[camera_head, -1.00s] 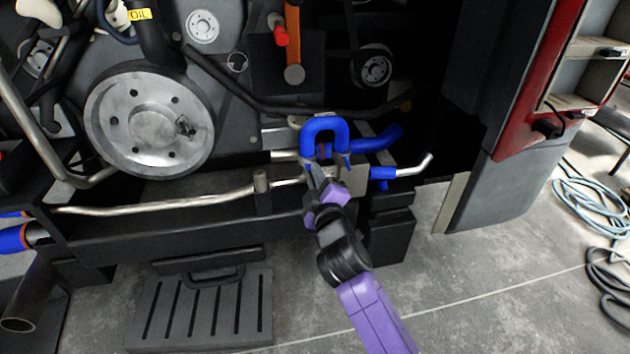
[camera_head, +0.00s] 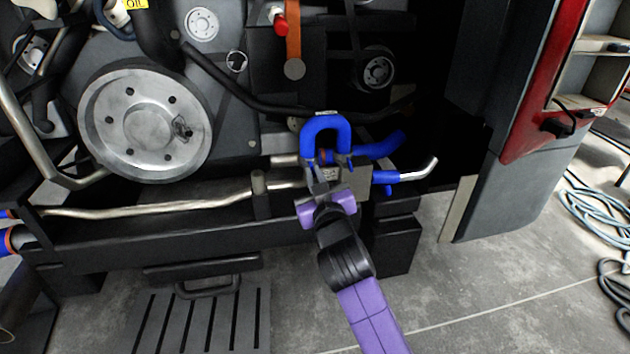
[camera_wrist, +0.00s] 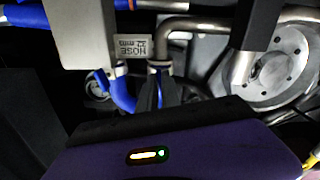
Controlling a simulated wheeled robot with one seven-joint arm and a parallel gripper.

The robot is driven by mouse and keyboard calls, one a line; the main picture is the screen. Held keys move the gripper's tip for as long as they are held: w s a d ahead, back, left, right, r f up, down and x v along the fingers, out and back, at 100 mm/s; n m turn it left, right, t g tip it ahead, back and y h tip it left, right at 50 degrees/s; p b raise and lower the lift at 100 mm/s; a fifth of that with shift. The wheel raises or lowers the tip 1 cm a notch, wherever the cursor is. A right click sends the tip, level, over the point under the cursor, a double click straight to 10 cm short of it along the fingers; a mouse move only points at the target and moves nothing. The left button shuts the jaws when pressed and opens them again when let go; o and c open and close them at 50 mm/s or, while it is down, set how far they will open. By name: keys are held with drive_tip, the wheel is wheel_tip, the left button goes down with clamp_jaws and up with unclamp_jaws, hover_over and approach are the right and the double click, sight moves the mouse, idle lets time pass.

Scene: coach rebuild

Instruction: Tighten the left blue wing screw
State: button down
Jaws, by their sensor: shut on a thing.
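A blue U-shaped hose (camera_head: 326,124) stands on pipe ends at the engine's lower right. My purple and black gripper (camera_head: 317,182) reaches up from below to the hose's left end. Its dark fingers (camera_wrist: 157,95) are shut on the left blue wing screw (camera_wrist: 160,94), of which only a thin blue strip shows between them. A metal clamp band (camera_wrist: 160,65) sits just beyond the fingertips. Another small blue wing screw (camera_head: 348,163) shows at the hose's right end. The fingers and glare hide most of the left screw, so its tightness cannot be seen.
A grey metal block (camera_head: 356,178) stands close to the right of my gripper; a label (camera_wrist: 132,46) reads "HOSE 32 mm".

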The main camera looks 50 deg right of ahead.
drive_tip(key=shift+f+m, duration=0.15)
drive_tip(key=shift+m, duration=0.25)
drive_tip(key=c, duration=1.6)
unclamp_jaws()
drive_tip(key=shift+o, duration=0.2)
drive_tip(key=v, duration=0.7)
drive_tip(key=shift+s+a+p, duration=0.25)
drive_tip(key=shift+s+p, duration=0.1)
